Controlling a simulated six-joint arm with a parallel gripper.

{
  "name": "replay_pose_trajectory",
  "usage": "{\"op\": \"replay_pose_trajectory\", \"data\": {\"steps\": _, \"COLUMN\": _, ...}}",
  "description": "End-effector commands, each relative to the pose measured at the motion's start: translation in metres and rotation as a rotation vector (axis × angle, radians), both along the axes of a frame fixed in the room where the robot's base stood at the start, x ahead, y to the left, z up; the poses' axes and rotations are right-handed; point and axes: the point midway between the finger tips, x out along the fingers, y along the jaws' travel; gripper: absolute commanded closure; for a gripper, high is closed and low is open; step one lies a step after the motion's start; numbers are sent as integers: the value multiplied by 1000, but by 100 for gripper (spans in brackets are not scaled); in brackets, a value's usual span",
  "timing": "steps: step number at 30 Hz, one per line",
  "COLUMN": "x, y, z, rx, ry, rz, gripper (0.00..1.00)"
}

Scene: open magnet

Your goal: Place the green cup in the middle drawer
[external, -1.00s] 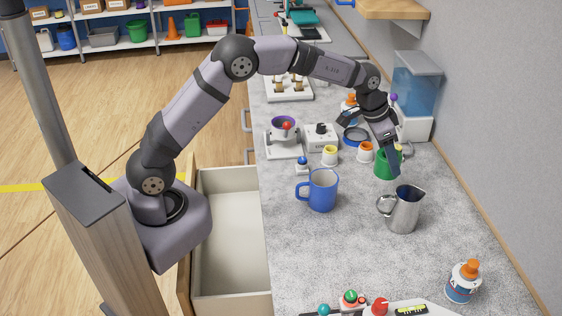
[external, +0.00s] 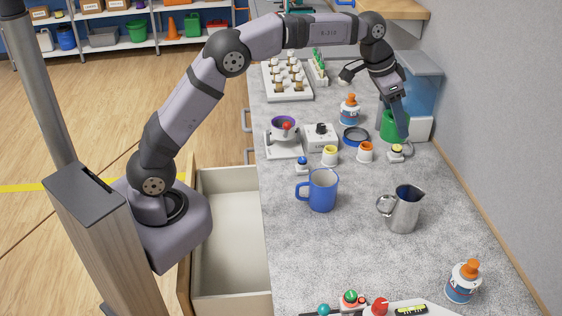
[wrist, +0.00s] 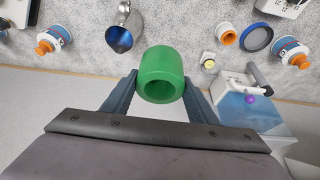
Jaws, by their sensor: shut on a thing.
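The green cup (external: 392,124) is held up above the counter, in front of the blue-topped container at the right wall. My gripper (external: 396,122) is shut on it. In the wrist view the cup (wrist: 161,75) sits between both fingers of my gripper (wrist: 160,92), its round opening facing the camera. One drawer (external: 230,235) is pulled out at the counter's left side, near my base, and its visible inside is empty. Handles of closed drawers (external: 247,119) show farther back. I cannot tell from this view which drawer is the middle one.
A blue mug (external: 322,190) and a steel pitcher (external: 403,210) stand on the counter between cup and open drawer. Small cups, a scale (external: 284,143) and a bottle (external: 349,109) stand near the cup. A blue-topped container (external: 420,85) is close behind my gripper. The front counter middle is clear.

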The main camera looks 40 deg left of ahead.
Motion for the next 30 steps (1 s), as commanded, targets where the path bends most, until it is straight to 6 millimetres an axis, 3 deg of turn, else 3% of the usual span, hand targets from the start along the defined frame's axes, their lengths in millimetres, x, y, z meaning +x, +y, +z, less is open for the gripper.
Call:
{"op": "replay_pose_trajectory", "data": {"steps": 1, "x": 4, "y": 16, "z": -3, "rx": 4, "ry": 4, "rz": 0, "gripper": 79}}
{"op": "replay_pose_trajectory", "data": {"steps": 11, "x": 18, "y": 96, "z": -8, "rx": 3, "ry": 4, "rz": -89, "gripper": 79}}
{"op": "replay_pose_trajectory", "data": {"steps": 17, "x": 19, "y": 178, "z": -12, "rx": 3, "ry": 3, "rz": -185, "gripper": 79}}
{"op": "replay_pose_trajectory", "data": {"steps": 23, "x": 1, "y": 270, "z": -14, "rx": 1, "ry": 3, "rz": -324, "gripper": 79}}
{"op": "replay_pose_trajectory", "data": {"steps": 30, "x": -46, "y": 374, "z": -12, "rx": 3, "ry": 3, "rz": -520, "gripper": 79}}
